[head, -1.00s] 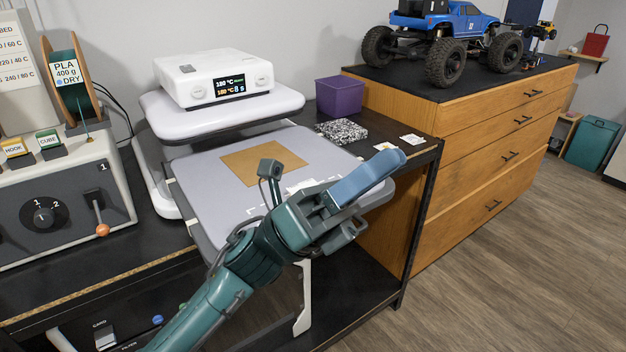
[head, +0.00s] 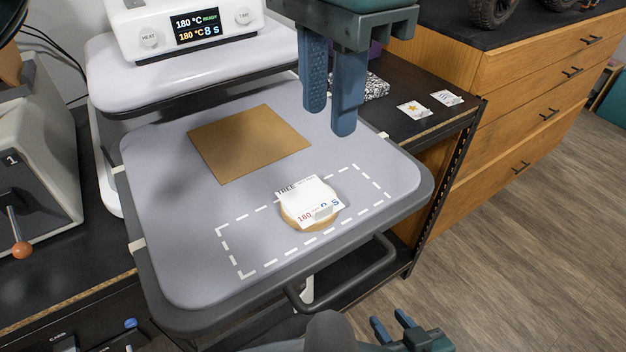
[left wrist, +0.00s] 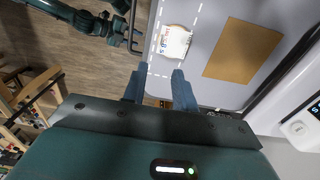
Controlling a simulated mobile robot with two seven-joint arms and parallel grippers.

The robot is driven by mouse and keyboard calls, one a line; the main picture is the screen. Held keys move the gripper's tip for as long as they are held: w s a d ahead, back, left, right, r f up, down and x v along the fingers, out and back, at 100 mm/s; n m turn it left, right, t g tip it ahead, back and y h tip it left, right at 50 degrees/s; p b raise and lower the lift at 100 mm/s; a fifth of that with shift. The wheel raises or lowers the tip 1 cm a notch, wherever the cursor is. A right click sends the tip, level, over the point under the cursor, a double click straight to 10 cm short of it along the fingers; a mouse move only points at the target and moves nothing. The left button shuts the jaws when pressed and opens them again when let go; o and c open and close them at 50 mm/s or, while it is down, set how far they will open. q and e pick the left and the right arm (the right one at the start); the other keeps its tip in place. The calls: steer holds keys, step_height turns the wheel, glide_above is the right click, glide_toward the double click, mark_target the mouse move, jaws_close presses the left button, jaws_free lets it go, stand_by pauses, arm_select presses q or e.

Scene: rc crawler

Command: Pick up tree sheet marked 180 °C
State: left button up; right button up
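The tree sheet (head: 318,197) is a small white card marked TREE, 180 °C and 8 s. It lies on a round tan disc (head: 291,217) inside a dashed white rectangle on the press's grey lower plate (head: 180,255). The sheet also shows in the left wrist view (left wrist: 174,42). My left gripper (head: 329,122) hangs above the plate, behind the sheet in the head view, fingers down, apart and empty. Its fingers also show in the left wrist view (left wrist: 158,75). My right gripper (head: 391,318) is low at the front edge, its fingers apart and empty.
A brown square (head: 248,143) lies on the plate left of the sheet. The raised upper press part (head: 180,75) stands behind, its display reading 180 °C. A dark handle (head: 345,275) runs along the plate's front. Two small cards (head: 414,110) lie on the black table to the right.

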mark_target(324, 207)
arm_select(q)
step_height(324, 207, down, 13)
steer(key=shift+s+r+p, duration=0.15)
steer(key=shift+p, duration=0.15)
steer(key=shift+c, duration=0.5)
jaws_close()
